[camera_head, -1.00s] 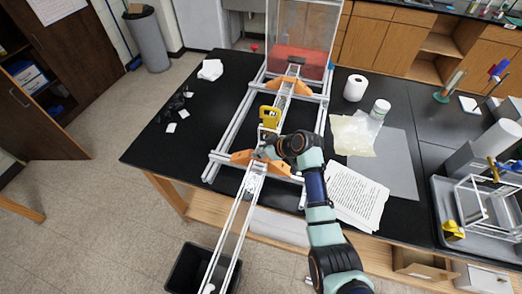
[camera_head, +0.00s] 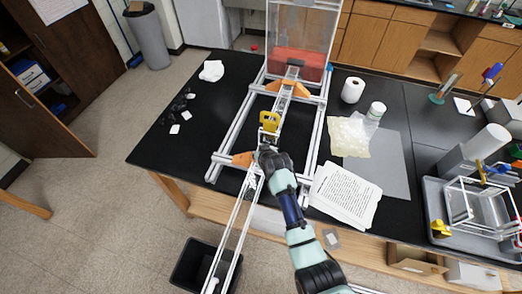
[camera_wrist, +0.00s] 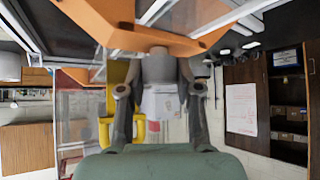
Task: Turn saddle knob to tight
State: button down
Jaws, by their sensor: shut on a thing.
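The orange saddle (camera_head: 243,159) lies across the metal rail at the front of the extrusion frame, partly covered by my arm. It also spans the top of the wrist view (camera_wrist: 110,25). My gripper (camera_head: 262,153) is at the saddle's middle. In the wrist view my gripper (camera_wrist: 158,75) has its two fingers on either side of a grey knob (camera_wrist: 158,66) just under the orange saddle, and is shut on it. The knob's marking and turn angle cannot be told. A yellow part (camera_head: 269,120) stands on the rail just behind my gripper.
A second orange saddle (camera_head: 290,88) and a clear panel with a red lower part (camera_head: 296,62) are farther back on the frame. Paper sheets (camera_head: 343,194) lie right of the frame. A black bin (camera_head: 205,262) stands below the front rail.

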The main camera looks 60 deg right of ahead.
jog(key=m+g+h+b, duration=0.1)
jog(key=m, duration=0.1)
jog(key=m+g+b, duration=0.1)
jog(key=m+g, duration=0.1)
jog(key=shift+w+f+m+h, duration=0.15)
jog(key=shift+m+h, duration=0.15)
jog(key=shift+h, duration=0.1)
jog(key=m+g+b, duration=0.2)
jog(key=m+b, duration=0.1)
jog(key=shift+g, duration=0.3)
jog(key=shift+m+g+b, duration=0.5)
jog(key=shift+m+b, duration=0.2)
jog(key=shift+b, duration=0.2)
jog(key=c, duration=0.8)
grip_release()
jog(key=shift+o, duration=0.2)
jog(key=shift+r, duration=0.2)
jog(key=v, duration=1.2)
jog(key=shift+a+f, duration=0.15)
jog(key=shift+f, duration=0.05)
